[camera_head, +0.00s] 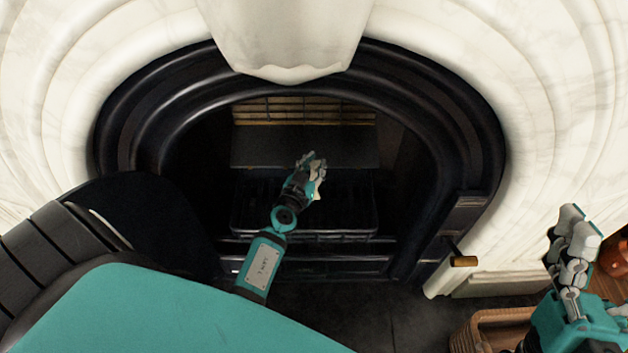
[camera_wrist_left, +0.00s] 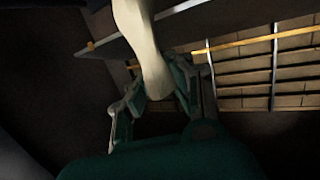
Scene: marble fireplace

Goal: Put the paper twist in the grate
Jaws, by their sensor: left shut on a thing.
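The paper twist (camera_head: 319,187) is a small pale piece at my left gripper (camera_head: 311,163), inside the fireplace opening. In the left wrist view the pale twist (camera_wrist_left: 147,50) runs down between the fingers of the left gripper (camera_wrist_left: 152,88), which is shut on it. The grate (camera_head: 345,218) is a dark, barred, tray-like frame low in the opening. In the head view the gripper and twist overlap the back part of the grate; their height above it is hard to tell. My right gripper (camera_head: 578,225) is outside the fireplace at the right; its jaw state is unclear.
A black arched surround (camera_head: 470,125) and white marble (camera_head: 540,110) frame the opening. Pale brick rows (camera_head: 300,112) show at the back. A wooden-ended handle (camera_head: 463,261) sticks out at the lower right. A wicker basket (camera_head: 483,325) and a copper-coloured vessel (camera_head: 615,256) stand at right.

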